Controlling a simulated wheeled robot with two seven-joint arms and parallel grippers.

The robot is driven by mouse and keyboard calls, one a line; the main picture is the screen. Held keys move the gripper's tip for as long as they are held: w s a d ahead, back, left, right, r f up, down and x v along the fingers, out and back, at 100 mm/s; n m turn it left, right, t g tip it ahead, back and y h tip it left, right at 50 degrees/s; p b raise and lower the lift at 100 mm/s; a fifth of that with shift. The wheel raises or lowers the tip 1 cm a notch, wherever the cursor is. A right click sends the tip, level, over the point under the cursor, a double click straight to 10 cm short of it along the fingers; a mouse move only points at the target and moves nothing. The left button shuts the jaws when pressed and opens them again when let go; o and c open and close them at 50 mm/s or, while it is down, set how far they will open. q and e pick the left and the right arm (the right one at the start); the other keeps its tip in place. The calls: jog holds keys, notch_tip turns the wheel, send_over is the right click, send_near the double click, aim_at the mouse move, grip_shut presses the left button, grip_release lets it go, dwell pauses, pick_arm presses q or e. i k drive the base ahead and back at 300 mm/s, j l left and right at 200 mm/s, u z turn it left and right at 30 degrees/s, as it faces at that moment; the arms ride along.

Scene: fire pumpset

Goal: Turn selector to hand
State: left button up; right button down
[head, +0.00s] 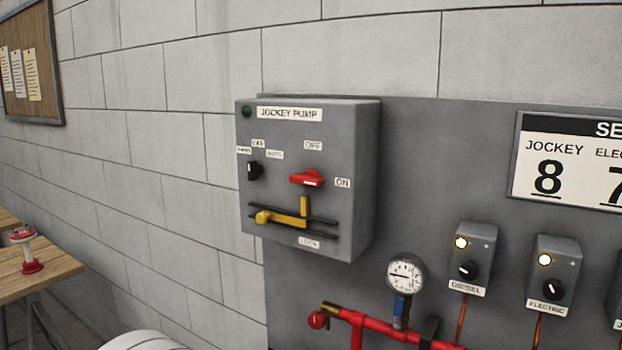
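The grey jockey pump box (350,150) is mounted on the panel in the middle of the head view. Its small black selector knob (254,170) sits at the upper left of the box face. Labels around it read OFF (258,143) above, AUTO (274,154) to the right, and a label (244,150) to the left too small to read surely. The knob looks roughly upright, but I cannot tell exactly which label it points at. Neither of my grippers is in view.
Beside the knob are a red handle (307,179) lying roughly level and a yellow lock slide (280,218). Right are a gauge (404,274), red pipe (385,330), a diesel box (472,258) and an electric box (553,274). A wooden table (45,277) stands left.

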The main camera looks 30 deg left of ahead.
aim_at(254, 168)
jog(key=u, duration=1.3)
jog(key=i+j+z, duration=0.25)
jog(key=i+j, duration=0.15)
jog(key=j, duration=0.25)
